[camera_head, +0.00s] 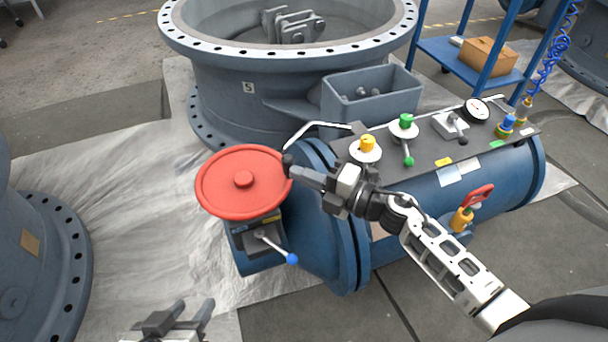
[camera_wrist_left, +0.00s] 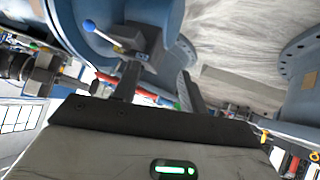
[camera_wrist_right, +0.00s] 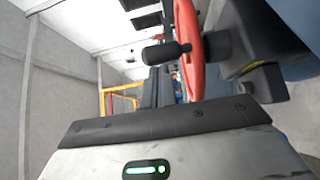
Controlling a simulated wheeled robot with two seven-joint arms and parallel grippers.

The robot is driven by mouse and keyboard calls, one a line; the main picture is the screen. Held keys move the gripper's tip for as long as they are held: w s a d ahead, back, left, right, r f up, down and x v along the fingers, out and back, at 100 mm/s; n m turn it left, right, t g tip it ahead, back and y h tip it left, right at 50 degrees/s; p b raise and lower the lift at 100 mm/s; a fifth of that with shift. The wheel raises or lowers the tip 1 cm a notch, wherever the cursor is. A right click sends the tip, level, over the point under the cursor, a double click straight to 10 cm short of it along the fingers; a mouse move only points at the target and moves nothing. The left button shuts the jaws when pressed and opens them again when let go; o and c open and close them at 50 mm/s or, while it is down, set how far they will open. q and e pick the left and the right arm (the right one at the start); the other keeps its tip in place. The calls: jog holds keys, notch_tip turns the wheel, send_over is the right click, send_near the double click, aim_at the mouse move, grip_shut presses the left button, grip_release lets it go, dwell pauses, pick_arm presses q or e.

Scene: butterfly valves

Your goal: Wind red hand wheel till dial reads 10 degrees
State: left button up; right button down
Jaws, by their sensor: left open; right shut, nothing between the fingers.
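The red hand wheel (camera_head: 243,182) lies nearly flat on the blue valve body in the head view. Its rim shows edge-on in the right wrist view (camera_wrist_right: 191,50), with a black handle (camera_wrist_right: 165,52) standing out from it. My right gripper (camera_head: 290,170) is shut and empty at the wheel's right edge, by this handle. In the right wrist view its closed fingers (camera_wrist_right: 157,88) point towards the handle; I cannot tell if they touch. A round white dial (camera_head: 477,110) stands on the panel; its reading is too small to tell. My left gripper (camera_head: 180,318) is open and empty, below the wheel in the picture.
A lever with a blue knob (camera_head: 291,258) juts out below the wheel. The panel carries a yellow knob (camera_head: 367,145), a green knob (camera_head: 405,122) and small levers. A grey flanged body (camera_head: 290,85) stands behind. The sheet-covered floor (camera_head: 110,190) left of the wheel is clear.

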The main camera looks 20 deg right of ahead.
jog(key=shift+w+d+n+g+y+b, duration=0.3)
jog(key=shift+w+d+g+y+b, duration=0.1)
jog(key=shift+w, duration=0.25)
jog(key=shift+w+d+n+g+y+b, duration=0.3)
jog(key=shift+w+d, duration=0.05)
jog(key=shift+w, duration=0.25)
